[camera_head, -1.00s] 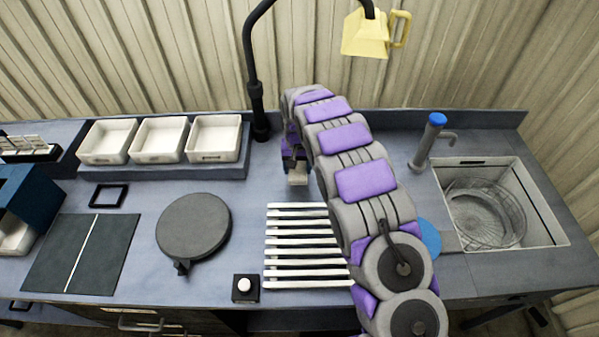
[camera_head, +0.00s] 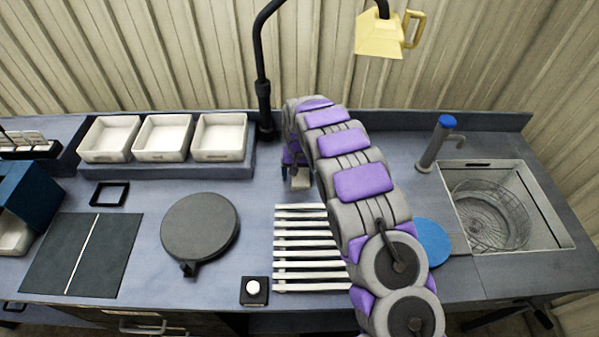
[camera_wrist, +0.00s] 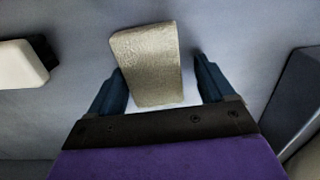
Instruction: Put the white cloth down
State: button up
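The white cloth (camera_head: 302,182) shows as a small pale block at the worktop's back middle, just below my gripper (camera_head: 293,167). In the wrist view the cloth (camera_wrist: 147,62) is a cream, textured, slightly tilted block between the two blue fingers of my gripper (camera_wrist: 160,72). The fingers are spread, with a clear gap between the cloth and the right finger. The left finger is close to the cloth's lower left edge; I cannot tell if they touch. The cloth appears to lie on the grey worktop (camera_head: 262,190).
A white slatted rack (camera_head: 300,252) lies in front, partly hidden by my arm. A round dark plate (camera_head: 200,227) is left of it. White bins (camera_head: 220,137) stand at the back left. A black post (camera_head: 264,100) rises behind. The sink (camera_head: 548,218) and tap (camera_head: 436,145) are right.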

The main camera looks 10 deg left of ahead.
aim_at(307, 176)
jog(key=shift+o, duration=0.7)
jog(key=shift+d, duration=0.2)
jog(key=shift+d+r, duration=0.25)
jog(key=shift+d, duration=0.45)
jog(key=shift+d+r, duration=0.25)
jog(key=shift+d, duration=0.4)
jog(key=a+r, duration=0.1)
jog(key=r, duration=0.2)
jog(key=a+r, duration=0.1)
jog(key=r, duration=0.1)
jog(key=shift+a+r+p, duration=0.35)
jog(key=s+d+r+m, duration=0.1)
jog(key=s+d+r, duration=0.5)
jog(key=d+r, duration=0.4)
jog(key=s+d+r+m, duration=0.1)
jog(key=s+d+r, duration=0.5)
jog(key=d+r, duration=0.35)
jog(key=s+d, duration=0.3)
jog(key=s, duration=0.7)
jog(key=s+d+g, duration=0.1)
jog(key=s+d, duration=0.3)
jog(key=s, duration=0.7)
jog(key=s+d+m, duration=0.1)
jog(key=s+d, duration=0.3)
jog(key=s, duration=0.7)
jog(key=shift+s+r+g+p, duration=0.25)
jog(key=shift+r+g+p, duration=0.05)
jog(key=shift+r+g, duration=0.15)
